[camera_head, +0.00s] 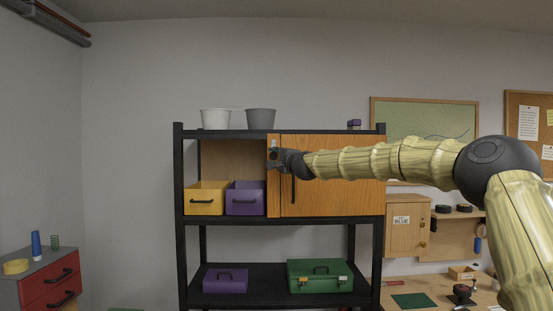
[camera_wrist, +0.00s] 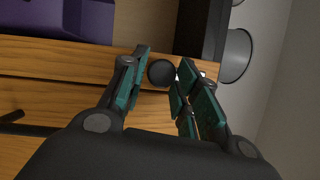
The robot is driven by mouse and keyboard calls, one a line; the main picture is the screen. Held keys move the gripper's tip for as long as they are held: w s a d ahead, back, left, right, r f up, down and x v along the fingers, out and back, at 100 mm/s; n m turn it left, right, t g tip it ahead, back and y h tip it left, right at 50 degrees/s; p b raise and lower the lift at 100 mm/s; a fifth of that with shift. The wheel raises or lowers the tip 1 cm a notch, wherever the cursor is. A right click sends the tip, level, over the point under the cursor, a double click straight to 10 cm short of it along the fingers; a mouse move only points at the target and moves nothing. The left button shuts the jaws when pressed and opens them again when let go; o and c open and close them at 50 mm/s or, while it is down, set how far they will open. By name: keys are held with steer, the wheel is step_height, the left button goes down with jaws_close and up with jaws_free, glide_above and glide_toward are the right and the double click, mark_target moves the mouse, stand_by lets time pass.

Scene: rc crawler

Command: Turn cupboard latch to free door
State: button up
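The wooden cupboard door (camera_head: 335,190) is shut on the upper part of a black shelf rack, with a black vertical handle (camera_head: 293,188) near its left side. My gripper (camera_head: 274,152) is at the upper left edge of the cupboard. In the wrist view my gripper (camera_wrist: 164,62) is open, its teal-padded fingers on either side of a round black knob (camera_wrist: 161,73) on the wooden strip, seemingly part of the latch. I cannot tell whether the fingers touch it. A small pale piece (camera_wrist: 207,75) shows behind the right fingers. The rest of the latch is hidden.
A yellow bin (camera_head: 205,201) and a purple bin (camera_head: 246,202) stand left of the cupboard. A white bucket (camera_head: 215,119) and a grey bucket (camera_head: 261,119) stand on top of the black rack (camera_head: 180,225). An open shelf space lies above the bins.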

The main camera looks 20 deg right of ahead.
steer(key=shift+o, duration=1)
steer(key=s+d+f, duration=0.1)
steer(key=s, duration=1)
steer(key=shift+s+d, duration=0.2)
steer(key=shift+s, duration=0.2)
